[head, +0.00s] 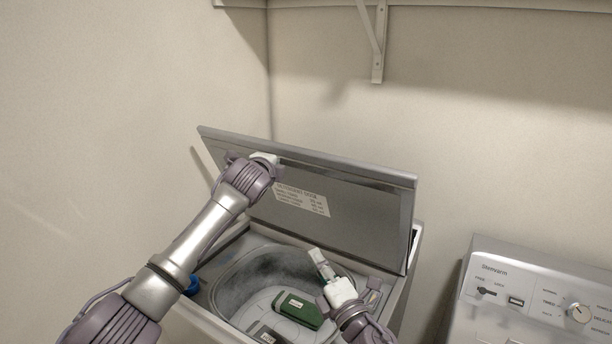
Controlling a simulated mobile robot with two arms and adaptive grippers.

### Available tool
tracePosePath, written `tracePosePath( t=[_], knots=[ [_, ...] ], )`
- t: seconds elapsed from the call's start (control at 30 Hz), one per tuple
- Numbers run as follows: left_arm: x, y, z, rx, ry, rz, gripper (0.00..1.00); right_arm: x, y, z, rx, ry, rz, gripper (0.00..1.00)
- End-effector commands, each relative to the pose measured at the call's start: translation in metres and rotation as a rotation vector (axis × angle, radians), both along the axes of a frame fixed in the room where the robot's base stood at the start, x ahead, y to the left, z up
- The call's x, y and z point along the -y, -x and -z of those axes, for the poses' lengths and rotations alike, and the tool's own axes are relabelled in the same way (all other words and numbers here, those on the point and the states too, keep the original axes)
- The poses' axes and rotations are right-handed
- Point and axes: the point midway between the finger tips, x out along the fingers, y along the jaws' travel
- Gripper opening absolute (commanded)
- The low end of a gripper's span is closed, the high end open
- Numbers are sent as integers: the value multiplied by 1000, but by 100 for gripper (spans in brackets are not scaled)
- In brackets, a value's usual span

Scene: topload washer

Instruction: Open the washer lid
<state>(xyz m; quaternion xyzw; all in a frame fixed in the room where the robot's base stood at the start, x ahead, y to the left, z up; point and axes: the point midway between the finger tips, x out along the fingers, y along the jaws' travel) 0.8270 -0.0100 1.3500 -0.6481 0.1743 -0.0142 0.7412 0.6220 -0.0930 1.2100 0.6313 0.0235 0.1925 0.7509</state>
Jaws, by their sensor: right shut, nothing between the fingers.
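The washer lid (350,205) is raised and stands tilted up at the back of the washer (225,252), with a label on its inner face. The tub opening below it is exposed. My left arm reaches up from the lower left, and its end (265,158) is at the upper left part of the lid's inner face. The left fingers are mostly hidden behind the wrist, and I cannot tell if they touch the lid. My right gripper (318,258) is shut and empty over the tub opening, below the lid and apart from it.
A green box (299,310) lies inside the tub. A blue round thing (192,285) sits at the washer's left rim. A second appliance with a control panel (535,295) stands at the right. A shelf bracket (377,40) is on the wall above.

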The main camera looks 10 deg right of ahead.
Motion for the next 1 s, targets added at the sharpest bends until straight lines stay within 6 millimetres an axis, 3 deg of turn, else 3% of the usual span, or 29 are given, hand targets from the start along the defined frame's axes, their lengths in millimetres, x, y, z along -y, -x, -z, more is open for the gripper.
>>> tracePosePath(
  t=[0.03,0.1,0.2,0.47,0.83,1.0],
  knots=[
    [0,0,0,0,0,0,0,-6,-9,-27,48,19,48,0],
    [0,0,0,0,0,0,0,-10,-17,-52,93,52,109,0],
    [0,0,0,0,0,0,0,-13,-23,-74,128,82,165,0],
    [0,0,0,0,0,0,0,-18,-49,-92,143,96,191,0],
    [0,0,0,0,0,0,0,-31,-120,-115,138,93,189,0],
    [0,0,0,0,0,0,0,-15,-137,-125,140,96,189,0]
  ],
)
